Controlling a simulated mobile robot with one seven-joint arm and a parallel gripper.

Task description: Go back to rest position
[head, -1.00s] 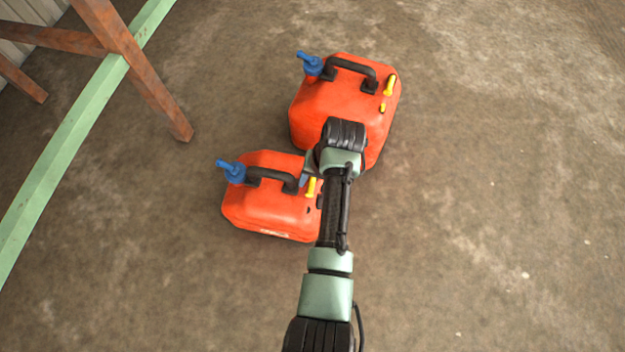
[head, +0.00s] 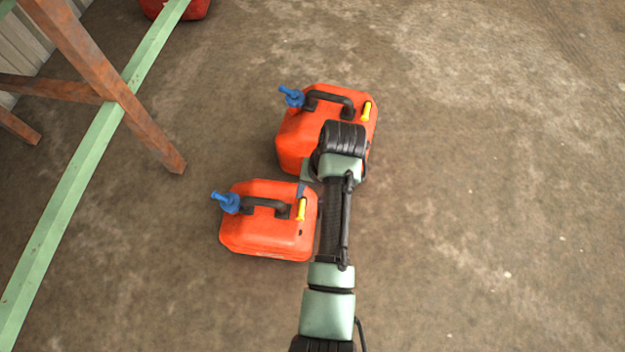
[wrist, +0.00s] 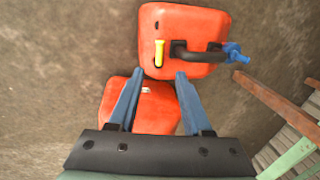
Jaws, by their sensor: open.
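My gripper (wrist: 154,100) is open and empty in the wrist view, its two blue fingers apart. In the head view my arm hides most of it, with a blue finger showing beside the wrist. A smaller orange-red jerry can (head: 268,232) with a black handle, blue spout and yellow cap stands to the left of my arm. A larger orange-red can (head: 300,135) stands behind it, partly hidden by my arm. In the wrist view one can (wrist: 185,25) shows whole at the top. Another orange-red can (wrist: 150,108) shows partly below it, between and behind my fingers.
A pale green beam (head: 75,180) runs along the left, with a rusty brown frame (head: 105,75) over it. A dark red container (head: 185,9) is cut off at the top edge. The concrete floor (head: 480,180) on the right is clear.

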